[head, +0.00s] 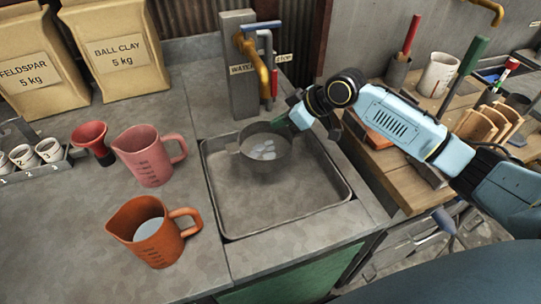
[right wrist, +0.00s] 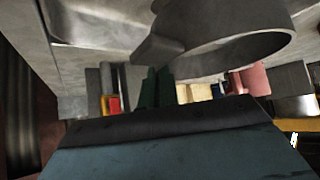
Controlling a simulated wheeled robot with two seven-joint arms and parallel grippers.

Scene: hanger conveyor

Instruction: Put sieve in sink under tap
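The sieve (head: 266,157) is a round grey pan with pale lumps inside and a small lug on its left. It is over the back of the sink (head: 285,205), below and slightly in front of the brass tap (head: 260,66). I cannot tell whether it touches the sink floor. My right gripper (head: 287,124) is at the sieve's back right rim. In the right wrist view its dark green fingers (right wrist: 157,88) are close together at a lug of the sieve (right wrist: 228,48) and look closed on it. My left gripper is not in view.
A pink jug (head: 148,158) and an orange jug (head: 154,236) stand left of the sink. A wooden bench (head: 390,165) with tools is at right. The sink's front is empty.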

